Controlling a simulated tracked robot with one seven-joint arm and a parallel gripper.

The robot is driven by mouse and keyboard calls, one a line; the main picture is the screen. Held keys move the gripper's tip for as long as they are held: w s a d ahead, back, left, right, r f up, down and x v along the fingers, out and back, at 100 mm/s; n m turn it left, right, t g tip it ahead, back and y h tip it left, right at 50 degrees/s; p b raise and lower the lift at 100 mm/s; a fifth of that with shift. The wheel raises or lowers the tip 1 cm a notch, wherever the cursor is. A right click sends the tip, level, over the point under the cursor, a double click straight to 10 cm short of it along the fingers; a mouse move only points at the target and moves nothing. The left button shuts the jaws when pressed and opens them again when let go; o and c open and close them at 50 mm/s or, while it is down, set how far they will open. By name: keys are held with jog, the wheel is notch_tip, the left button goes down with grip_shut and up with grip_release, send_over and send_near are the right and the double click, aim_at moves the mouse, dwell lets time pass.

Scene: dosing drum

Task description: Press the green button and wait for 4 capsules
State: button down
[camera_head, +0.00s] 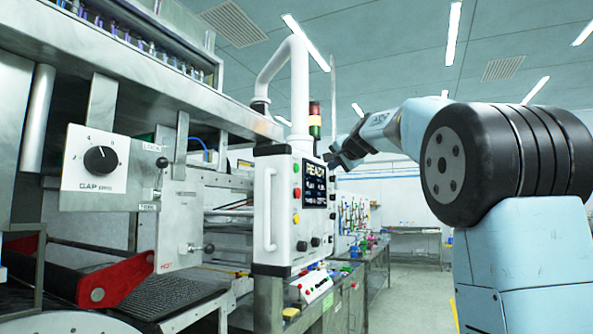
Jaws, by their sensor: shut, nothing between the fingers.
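A white control panel (285,220) stands at the centre. Its dark screen (315,184) reads "READY" above smaller text that I cannot read surely. My gripper (338,160) is dark and small in view, shut and empty, beside the upper right edge of the panel. I cannot tell whether it touches the panel. No capsules can be made out.
A lower box (311,286) with small coloured controls sits under the panel. A stack light (315,120) stands behind the panel's top. At left are a machine with a GAP dial (100,160) and a red bracket (115,283). Open floor (412,285) lies right of the benches.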

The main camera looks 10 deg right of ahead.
aim_at(297, 168)
jog(key=shift+a, duration=0.1)
jog(key=w+a, duration=0.5)
jog(key=a, duration=0.2)
dwell(0.6)
jog(key=shift+w, duration=0.1)
dwell(1.9)
jog(key=shift+w+a, duration=0.1)
jog(key=shift+a, duration=0.2)
